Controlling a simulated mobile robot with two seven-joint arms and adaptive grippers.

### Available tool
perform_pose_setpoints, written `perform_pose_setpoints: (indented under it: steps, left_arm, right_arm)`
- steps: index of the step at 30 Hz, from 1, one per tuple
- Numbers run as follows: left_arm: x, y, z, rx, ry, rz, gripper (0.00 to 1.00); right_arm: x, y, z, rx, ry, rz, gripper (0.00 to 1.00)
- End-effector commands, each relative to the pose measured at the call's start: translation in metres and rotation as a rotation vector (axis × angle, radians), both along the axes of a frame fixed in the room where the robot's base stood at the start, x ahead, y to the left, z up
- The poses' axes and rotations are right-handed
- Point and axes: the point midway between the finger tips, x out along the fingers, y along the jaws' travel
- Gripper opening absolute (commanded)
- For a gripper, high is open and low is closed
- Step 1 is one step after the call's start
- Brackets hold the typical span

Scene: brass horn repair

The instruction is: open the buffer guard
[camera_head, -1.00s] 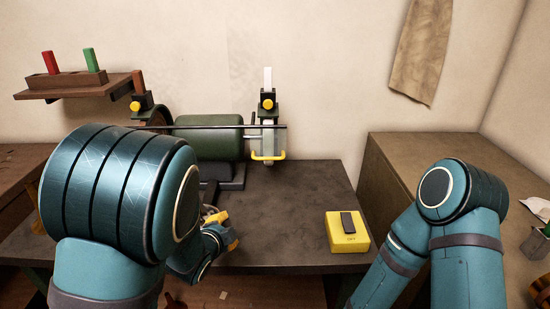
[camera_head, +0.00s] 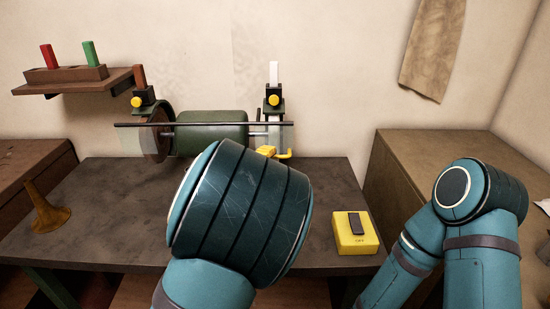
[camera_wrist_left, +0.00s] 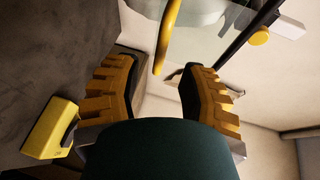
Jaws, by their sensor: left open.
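The green buffer (camera_head: 210,138) stands at the back of the dark bench. At its right end a clear guard panel (camera_head: 287,138) hangs down, with a yellow handle (camera_head: 286,155) at its lower edge. My left gripper (camera_head: 266,151) is at this handle, mostly hidden behind my own arm. In the left wrist view my left gripper (camera_wrist_left: 160,70) is open, and the yellow handle (camera_wrist_left: 168,36) runs just ahead of and between the fingertips. The clear panel (camera_wrist_left: 205,50) shows beyond it. I cannot tell whether the fingers touch the handle. My right gripper is out of view.
A yellow switch box (camera_head: 355,232) sits at the bench's front right. A brass horn bell (camera_head: 45,210) stands on the left. A dark bar (camera_head: 200,124) crosses in front of the buffer. A wall shelf (camera_head: 75,83) holds a red and a green block.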

Motion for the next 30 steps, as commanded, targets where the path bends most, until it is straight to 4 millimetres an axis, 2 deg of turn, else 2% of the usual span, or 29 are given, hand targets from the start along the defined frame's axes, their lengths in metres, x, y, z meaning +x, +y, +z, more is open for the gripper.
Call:
perform_pose_setpoints:
  steps: [3, 9, 20, 21, 23, 24, 25, 30]
  left_arm:
    - [0.019, -0.008, -0.005, 0.002, 0.000, 0.000, 0.41]
    - [0.037, -0.015, -0.007, 0.000, 0.000, 0.001, 0.41]
    - [0.041, -0.017, -0.008, -0.001, 0.000, 0.001, 0.41]
    - [0.041, -0.017, -0.008, -0.001, 0.000, 0.001, 0.44]
    - [0.041, -0.017, -0.008, -0.001, 0.000, 0.001, 0.23]
    - [0.041, -0.017, -0.008, -0.001, 0.000, 0.001, 0.09]
    - [0.041, -0.017, -0.008, -0.001, 0.000, 0.001, 0.00]
    - [0.041, -0.017, -0.008, -0.001, 0.000, 0.001, 0.00]
  right_arm:
    - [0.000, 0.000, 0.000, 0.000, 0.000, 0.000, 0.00]
    - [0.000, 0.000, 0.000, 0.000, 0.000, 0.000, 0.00]
    - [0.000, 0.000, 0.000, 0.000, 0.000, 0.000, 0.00]
    - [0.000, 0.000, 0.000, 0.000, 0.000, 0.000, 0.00]
    - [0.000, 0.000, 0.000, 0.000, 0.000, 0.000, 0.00]
    - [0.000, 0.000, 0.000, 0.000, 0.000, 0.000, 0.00]
    - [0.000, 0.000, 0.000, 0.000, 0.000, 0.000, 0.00]
    - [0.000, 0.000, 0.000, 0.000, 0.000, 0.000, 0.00]
